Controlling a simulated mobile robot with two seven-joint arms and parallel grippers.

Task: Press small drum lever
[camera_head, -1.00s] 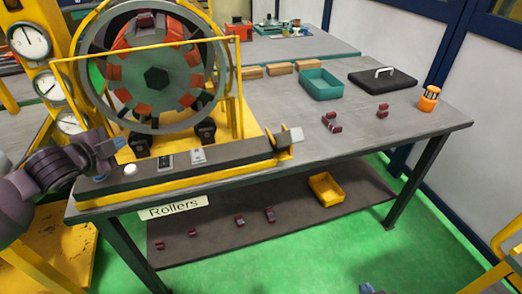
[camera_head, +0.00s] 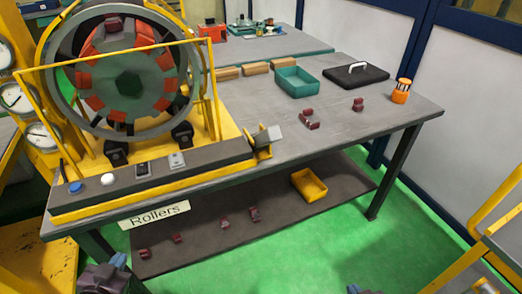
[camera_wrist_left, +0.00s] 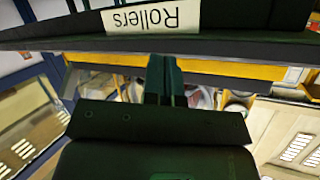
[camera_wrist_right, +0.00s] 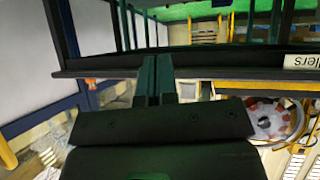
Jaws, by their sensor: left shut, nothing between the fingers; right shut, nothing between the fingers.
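The large drum (camera_head: 157,113), a grey ring around red blocks, stands upright in a yellow frame at the left of the table. On the dark bar below it are a blue button (camera_head: 76,187), a white button (camera_head: 108,179) and two small switch plates (camera_head: 177,160). A grey, yellow-mounted lever-like part (camera_head: 268,137) sits at the bar's right end; I cannot tell whether it is the small drum lever. My left gripper (camera_head: 118,261) is shut and empty, low in front of the table. My right gripper (camera_head: 354,288) is shut and empty at the bottom edge, apart from the table.
The table (camera_head: 350,112) holds a teal tray (camera_head: 297,92), a black lidded case (camera_head: 340,79), an orange holder (camera_head: 401,91) and dark red parts. Yellow rails stand at lower right.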

